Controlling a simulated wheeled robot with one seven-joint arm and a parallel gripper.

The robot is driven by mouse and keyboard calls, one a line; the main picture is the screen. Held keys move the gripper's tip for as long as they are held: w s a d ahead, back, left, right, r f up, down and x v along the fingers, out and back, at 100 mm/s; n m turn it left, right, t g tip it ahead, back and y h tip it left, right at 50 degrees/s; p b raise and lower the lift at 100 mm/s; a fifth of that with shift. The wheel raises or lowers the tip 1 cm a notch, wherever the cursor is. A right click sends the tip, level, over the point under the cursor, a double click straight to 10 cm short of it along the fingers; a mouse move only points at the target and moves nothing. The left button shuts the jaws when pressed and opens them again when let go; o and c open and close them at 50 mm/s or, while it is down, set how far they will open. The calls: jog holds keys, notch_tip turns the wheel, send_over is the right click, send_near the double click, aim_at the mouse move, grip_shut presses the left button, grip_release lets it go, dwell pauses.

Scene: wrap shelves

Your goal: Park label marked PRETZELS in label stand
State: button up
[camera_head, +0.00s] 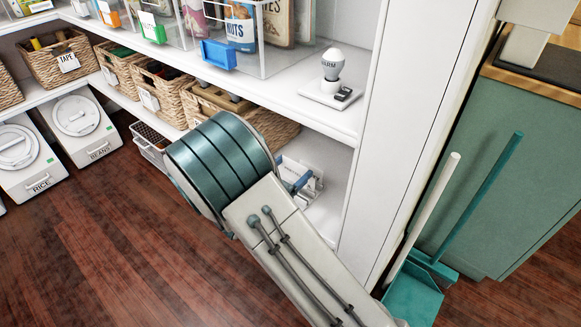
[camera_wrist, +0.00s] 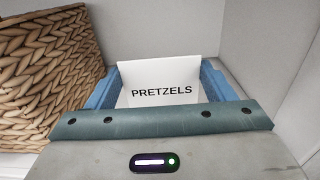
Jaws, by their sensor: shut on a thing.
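The white label marked PRETZELS (camera_wrist: 160,76) is upright in the wrist view, its text facing the camera. My gripper (camera_wrist: 161,88) is shut on it, with a blue finger at each side edge. In the head view my arm hides most of the gripper; one blue finger (camera_head: 301,183) shows on the lower right shelf. White upright pieces (camera_head: 312,180) beside that finger look like the label or the label stand; I cannot tell them apart. The label's lower edge is hidden, so I cannot tell whether it sits in the stand.
A wicker basket (camera_wrist: 45,75) stands close left of my gripper. White shelf walls (camera_wrist: 240,35) rise behind and to the right. A broom and dustpan (camera_head: 415,295) lean outside the right panel.

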aim_at(294, 176)
jog(key=shift+f+b, duration=0.85)
jog(key=shift+f, duration=0.95)
jog(key=shift+p, duration=0.7)
jog(key=shift+f+b, duration=1)
jog(key=shift+f, duration=0.75)
jog(key=o, duration=1)
jog(key=shift+a, duration=0.1)
jog(key=p+v, duration=0.3)
jog(key=v, duration=1)
jog(key=shift+s+a+p, duration=0.2)
jog(key=shift+s+p, duration=0.1)
jog(key=shift+p, duration=0.1)
